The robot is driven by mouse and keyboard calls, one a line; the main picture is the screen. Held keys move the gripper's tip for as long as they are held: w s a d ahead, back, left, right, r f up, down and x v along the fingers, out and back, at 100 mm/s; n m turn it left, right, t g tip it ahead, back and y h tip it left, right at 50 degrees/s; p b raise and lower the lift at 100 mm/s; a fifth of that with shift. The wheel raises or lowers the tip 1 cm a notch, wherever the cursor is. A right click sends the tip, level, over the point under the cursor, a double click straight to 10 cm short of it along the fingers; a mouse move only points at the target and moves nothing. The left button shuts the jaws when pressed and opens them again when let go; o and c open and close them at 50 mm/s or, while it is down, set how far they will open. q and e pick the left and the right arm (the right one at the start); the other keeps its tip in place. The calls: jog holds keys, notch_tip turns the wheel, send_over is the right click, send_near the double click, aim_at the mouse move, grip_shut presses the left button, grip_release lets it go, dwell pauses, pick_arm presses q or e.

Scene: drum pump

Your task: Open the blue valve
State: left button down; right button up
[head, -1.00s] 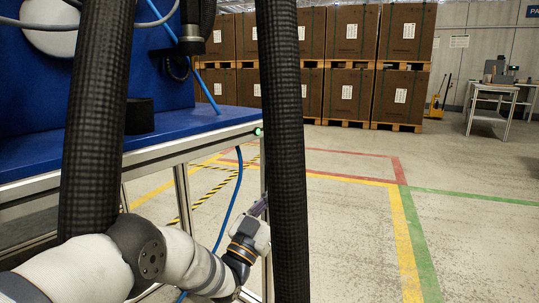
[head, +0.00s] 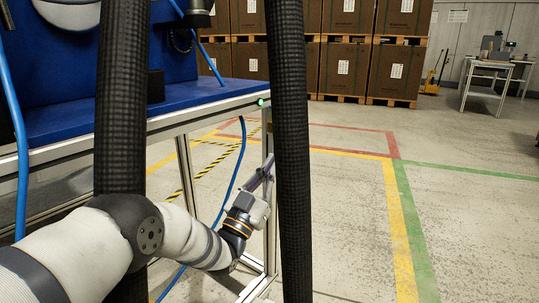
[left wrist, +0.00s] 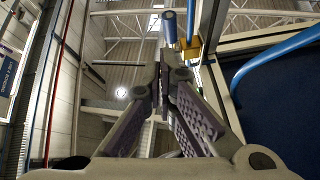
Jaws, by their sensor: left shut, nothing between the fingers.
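My left gripper (head: 263,172) is at the end of the pale arm, beside the front leg of the blue-topped bench and partly behind a black ribbed hose. Its fingers point upward. In the left wrist view, the left gripper (left wrist: 163,62) has its purple-padded fingers shut with nothing between them. Above the fingertips there is a blue rod-like piece (left wrist: 170,28), with a yellow part (left wrist: 189,44) beside it. I cannot tell whether the blue piece is the valve or how far it is from the fingertips. No blue valve is clearly recognisable in the head view. My right gripper is not in view.
The blue bench (head: 205,99) with its metal frame stands at the left. A thin blue hose (head: 238,165) hangs below its edge. Two thick black ribbed hoses (head: 289,150) cross the view. Stacked brown boxes (head: 346,75) stand behind. The marked floor at the right is clear.

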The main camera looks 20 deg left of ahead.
pick_arm(q)
notch_tip(320, 180, down, 10)
jog(key=s+b, duration=0.1)
jog(key=s, duration=0.1)
jog(key=shift+a, duration=0.2)
jog(key=shift+r, duration=0.1)
